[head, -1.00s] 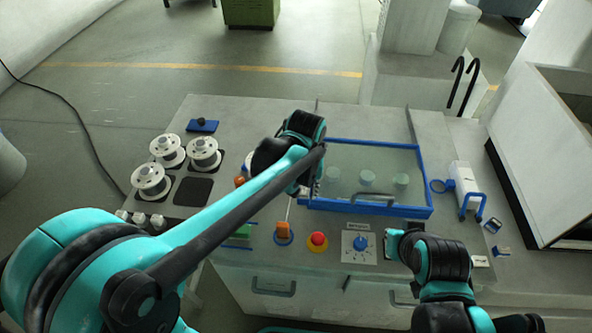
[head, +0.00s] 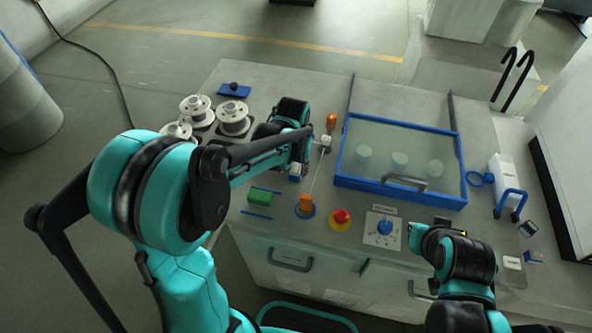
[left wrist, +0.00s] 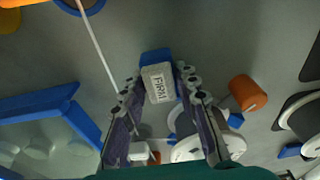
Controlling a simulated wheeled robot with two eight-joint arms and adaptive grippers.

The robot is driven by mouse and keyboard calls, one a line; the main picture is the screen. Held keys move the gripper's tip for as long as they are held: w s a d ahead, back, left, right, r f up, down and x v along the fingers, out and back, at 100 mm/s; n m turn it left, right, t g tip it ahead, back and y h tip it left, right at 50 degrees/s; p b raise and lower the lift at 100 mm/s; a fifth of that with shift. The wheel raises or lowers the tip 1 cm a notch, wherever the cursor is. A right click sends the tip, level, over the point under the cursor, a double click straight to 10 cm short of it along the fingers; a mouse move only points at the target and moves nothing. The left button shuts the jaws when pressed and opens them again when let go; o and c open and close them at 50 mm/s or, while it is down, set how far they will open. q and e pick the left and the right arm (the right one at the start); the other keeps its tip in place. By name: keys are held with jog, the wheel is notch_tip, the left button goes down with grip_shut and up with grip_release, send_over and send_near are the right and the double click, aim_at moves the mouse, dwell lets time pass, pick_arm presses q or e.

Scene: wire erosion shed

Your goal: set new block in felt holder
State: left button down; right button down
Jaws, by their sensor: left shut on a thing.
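My left gripper (left wrist: 160,90) is shut on a pale block (left wrist: 157,84) marked FIRM. A blue piece (left wrist: 155,57) shows right behind the block; I cannot tell whether it belongs to the block or to a holder. In the head view the gripper (head: 298,165) points down over the bench, with the white-and-blue block (head: 294,170) at its fingertips. I cannot clearly pick out the felt holder. A thin rod (head: 318,172) stands just right of the gripper, with a white piece (head: 326,141) at its far end. My right gripper (head: 417,236) is low over the bench's front right; its jaws are unclear.
A blue-framed clear cover (head: 400,202) lies right of the rod. An orange switch (head: 305,202), red button (head: 341,216) and blue knob (head: 385,227) line the front. A green block (head: 260,197) lies front left. White spools (head: 233,118) stand behind the left arm.

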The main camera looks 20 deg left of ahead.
pick_arm(q)
jog(key=shift+s, duration=0.1)
jog(key=shift+f, duration=0.2)
jog(key=c, duration=1.1)
grip_release()
jog(key=shift+c, duration=0.2)
jog(key=shift+r, duration=0.1)
